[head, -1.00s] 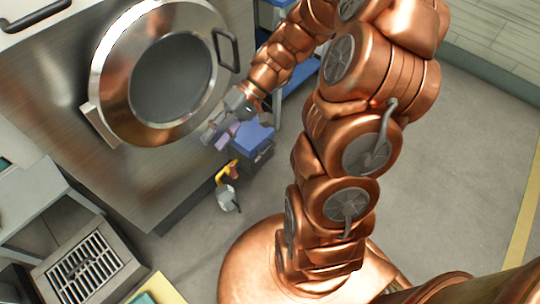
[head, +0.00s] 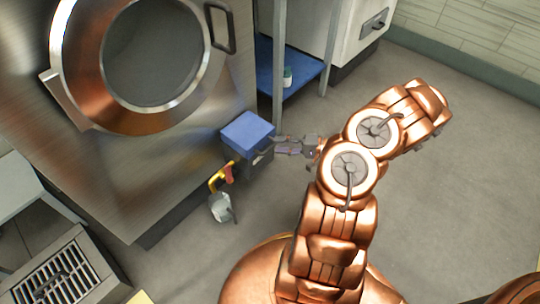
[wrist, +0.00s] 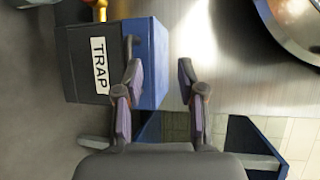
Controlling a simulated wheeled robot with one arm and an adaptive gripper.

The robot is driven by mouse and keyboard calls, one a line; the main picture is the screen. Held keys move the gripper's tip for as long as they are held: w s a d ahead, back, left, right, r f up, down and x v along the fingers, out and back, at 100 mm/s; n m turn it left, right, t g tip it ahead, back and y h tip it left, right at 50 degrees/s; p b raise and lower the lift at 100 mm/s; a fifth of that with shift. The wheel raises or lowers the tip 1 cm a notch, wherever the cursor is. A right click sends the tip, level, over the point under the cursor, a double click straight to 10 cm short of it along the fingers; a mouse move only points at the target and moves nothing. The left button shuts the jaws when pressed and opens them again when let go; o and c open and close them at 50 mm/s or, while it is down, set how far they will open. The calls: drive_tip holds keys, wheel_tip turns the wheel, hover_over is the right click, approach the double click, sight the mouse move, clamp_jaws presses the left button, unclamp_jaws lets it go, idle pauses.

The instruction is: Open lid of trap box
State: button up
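The trap box (head: 262,159) is a dark grey box standing on the floor beside the steel equipment, with its blue lid (head: 247,130) down. In the wrist view a white TRAP label (wrist: 99,65) marks its dark front, and the blue lid (wrist: 153,55) shows to the right of it. A dark handle-like bar (wrist: 129,46) sticks out at the lid's edge. My gripper (head: 276,146) is at the box's right side in the head view. In the wrist view the gripper (wrist: 160,72) is open, its left finger overlapping the lid edge. Contact cannot be told.
A large steel vessel with a round lid (head: 150,55) stands left of the box. A yellow-handled item (head: 222,178) and a pale container (head: 221,208) are just in front. A blue shelf (head: 300,75) stands behind. The floor to the right is clear.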

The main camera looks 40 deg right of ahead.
sight(270, 147)
wheel_tip(270, 147, down, 4)
drive_tip(key=s+d+m+t+h, duration=0.1)
drive_tip(key=d, duration=0.2)
drive_tip(key=shift+b+x, duration=1.5)
drive_tip(key=shift+x, duration=2.4)
drive_tip(key=shift+s+a+f, duration=0.1)
clamp_jaws()
